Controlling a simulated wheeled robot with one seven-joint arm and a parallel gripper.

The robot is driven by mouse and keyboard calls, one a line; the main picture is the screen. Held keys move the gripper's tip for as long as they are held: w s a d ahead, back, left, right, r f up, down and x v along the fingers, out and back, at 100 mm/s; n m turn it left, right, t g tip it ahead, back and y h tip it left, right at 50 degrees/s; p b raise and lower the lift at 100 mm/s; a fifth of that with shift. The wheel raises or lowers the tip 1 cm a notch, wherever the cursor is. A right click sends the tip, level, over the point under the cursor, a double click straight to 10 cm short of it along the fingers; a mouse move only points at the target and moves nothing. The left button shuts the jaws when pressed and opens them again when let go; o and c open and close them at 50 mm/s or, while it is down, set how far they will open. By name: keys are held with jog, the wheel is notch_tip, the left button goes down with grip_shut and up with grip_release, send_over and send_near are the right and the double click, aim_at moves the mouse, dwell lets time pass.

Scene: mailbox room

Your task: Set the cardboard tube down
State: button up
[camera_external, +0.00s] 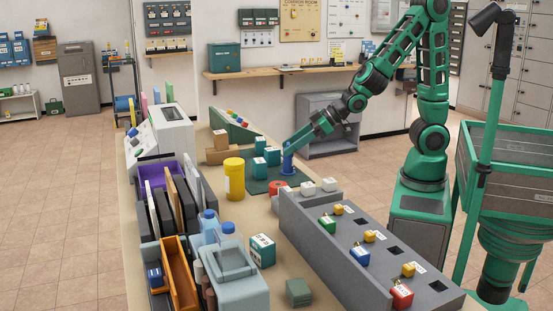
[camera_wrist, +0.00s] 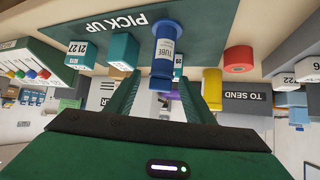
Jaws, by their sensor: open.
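The cardboard tube (camera_external: 287,163), blue with a white label, stands upright on the dark green mat (camera_external: 257,187). In the upside-down wrist view the tube (camera_wrist: 165,48) reads TUBE and stands on the mat marked PICK UP (camera_wrist: 90,22). My gripper (camera_external: 291,147) is at the tube's upper end, reaching down at a slant from the right. In the wrist view its two green fingers (camera_wrist: 160,90) are apart, with the tube's near end in the gap between them. Whether a finger touches the tube cannot be told.
Teal-and-white boxes (camera_external: 262,164) stand left of the tube on the mat. A red roll (camera_external: 278,188) lies just in front. A yellow canister (camera_external: 234,178) stands to the left. The grey slotted sorter (camera_external: 345,250) fills the front right of the counter. Bare counter (camera_external: 258,217) shows between them.

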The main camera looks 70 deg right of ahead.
jog(key=shift+x, duration=2.75)
jog(key=c, duration=1.1)
jog(key=shift+o, duration=0.2)
